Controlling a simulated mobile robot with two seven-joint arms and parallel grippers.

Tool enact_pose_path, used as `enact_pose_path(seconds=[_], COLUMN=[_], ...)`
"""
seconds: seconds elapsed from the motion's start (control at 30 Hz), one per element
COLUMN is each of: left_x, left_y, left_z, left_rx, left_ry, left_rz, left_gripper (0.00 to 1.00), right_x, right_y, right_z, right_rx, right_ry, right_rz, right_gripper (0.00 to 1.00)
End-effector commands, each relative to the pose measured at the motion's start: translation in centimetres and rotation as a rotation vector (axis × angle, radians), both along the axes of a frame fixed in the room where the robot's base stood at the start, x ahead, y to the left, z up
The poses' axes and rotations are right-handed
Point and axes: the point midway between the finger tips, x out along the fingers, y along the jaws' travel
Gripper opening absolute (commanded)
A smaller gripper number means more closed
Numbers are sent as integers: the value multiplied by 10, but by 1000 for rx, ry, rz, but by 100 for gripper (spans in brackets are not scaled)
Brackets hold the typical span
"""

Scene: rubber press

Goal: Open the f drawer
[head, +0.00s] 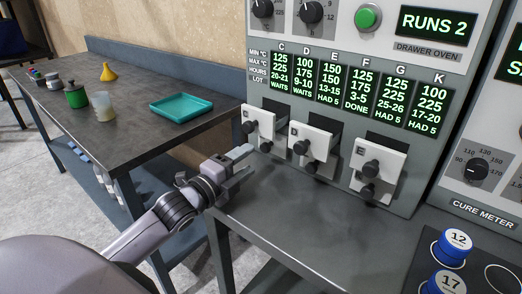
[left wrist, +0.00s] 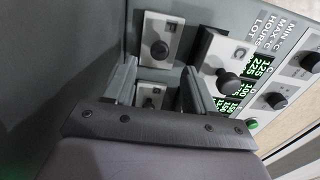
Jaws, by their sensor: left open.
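The drawer oven (head: 400,170) has white drawer fronts with dark knobs. Fronts C (head: 258,122), D (head: 310,142) and E (head: 378,160) stand out from the oven face, with dark gaps above. A lower knob (head: 265,147) shows under C. In the left wrist view, a small white front (left wrist: 172,32) beside C (left wrist: 216,55) looks flush; it fits the F drawer's place below C, but its letter is unclear. Another lower front (left wrist: 151,93) shows between my fingers. My left gripper (head: 242,166) is open and empty, just in front of the lower row's left end. My right gripper is out of view.
A grey bench (head: 300,235) runs under the drawers, mostly clear. A dark table (head: 140,125) at the left holds a teal tray (head: 187,106), a yellow funnel (head: 107,72) and jars.

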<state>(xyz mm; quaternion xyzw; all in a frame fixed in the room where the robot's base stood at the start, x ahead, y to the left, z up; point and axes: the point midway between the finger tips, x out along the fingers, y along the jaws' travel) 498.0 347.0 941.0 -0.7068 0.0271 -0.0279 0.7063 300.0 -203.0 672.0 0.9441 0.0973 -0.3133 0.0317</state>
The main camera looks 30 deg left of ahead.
Motion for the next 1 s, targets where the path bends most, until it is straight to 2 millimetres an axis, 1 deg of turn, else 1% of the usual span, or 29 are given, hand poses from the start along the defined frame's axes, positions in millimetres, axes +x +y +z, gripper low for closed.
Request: enact_pose_path(seconds=[0.03,0.2,0.4,0.57,0.83,0.87,0.9,0.97,1.0], left_x=[7,28,47,54,55,55,54,54,54], left_y=[-1,-2,-4,-5,-5,-5,-5,-5,-5], left_z=[2,1,0,0,0,0,0,0,0], left_rx=[0,-1,1,0,0,0,1,1,1], left_ry=[-2,-2,0,1,1,1,1,1,1], left_rz=[0,0,0,-1,-2,-2,-2,-2,-1], left_gripper=[55,55,55,55,55,52,39,19,6], right_x=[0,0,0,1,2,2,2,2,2], right_y=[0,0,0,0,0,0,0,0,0], right_z=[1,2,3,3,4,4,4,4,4], right_rx=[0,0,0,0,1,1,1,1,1], right_ry=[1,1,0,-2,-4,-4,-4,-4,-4], right_rz=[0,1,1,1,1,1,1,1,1], right_gripper=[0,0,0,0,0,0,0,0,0])
